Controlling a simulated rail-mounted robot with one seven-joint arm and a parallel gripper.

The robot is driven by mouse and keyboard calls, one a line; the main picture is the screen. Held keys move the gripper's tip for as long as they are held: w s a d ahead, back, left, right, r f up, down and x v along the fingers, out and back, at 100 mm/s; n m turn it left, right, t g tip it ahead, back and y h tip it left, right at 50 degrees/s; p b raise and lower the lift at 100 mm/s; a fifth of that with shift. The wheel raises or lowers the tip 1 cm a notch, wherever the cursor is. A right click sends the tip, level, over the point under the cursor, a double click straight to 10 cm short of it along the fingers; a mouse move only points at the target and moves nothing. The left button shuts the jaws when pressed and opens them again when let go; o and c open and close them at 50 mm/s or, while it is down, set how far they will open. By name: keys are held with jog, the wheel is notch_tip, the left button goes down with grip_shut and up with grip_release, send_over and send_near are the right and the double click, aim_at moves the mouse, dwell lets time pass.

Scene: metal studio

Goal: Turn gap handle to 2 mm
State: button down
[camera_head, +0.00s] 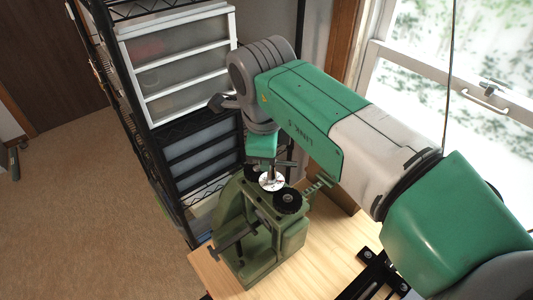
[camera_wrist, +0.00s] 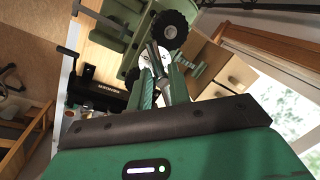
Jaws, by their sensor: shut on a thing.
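The green rolling mill (camera_head: 262,235) stands on the wooden bench, with a white dial (camera_head: 271,182) on top between two black toothed wheels. The dial also shows in the wrist view (camera_wrist: 142,58); its marks are too small to read. My gripper (camera_head: 270,166) points down above the dial. In the wrist view my gripper's fingers (camera_wrist: 160,76) close in over the dial. They are shut on the gap handle (camera_wrist: 154,52), a grey metal piece at the dial's centre, mostly hidden by the fingers.
A black wheel (camera_head: 288,200) sits close in front of the dial. A crank (camera_head: 232,245) sticks out from the mill's left side. A black wire rack with drawers (camera_head: 180,70) stands close behind and left.

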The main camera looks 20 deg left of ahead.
jog(key=shift+w+m, duration=0.1)
jog(key=shift+m, duration=1.1)
jog(key=shift+r, duration=0.1)
jog(key=c, duration=1.3)
grip_release()
jog(key=r, duration=0.2)
jog(key=s+r, duration=0.1)
jog(key=r, duration=0.4)
jog(key=shift+s+r, duration=0.25)
jog(key=shift+r, duration=0.05)
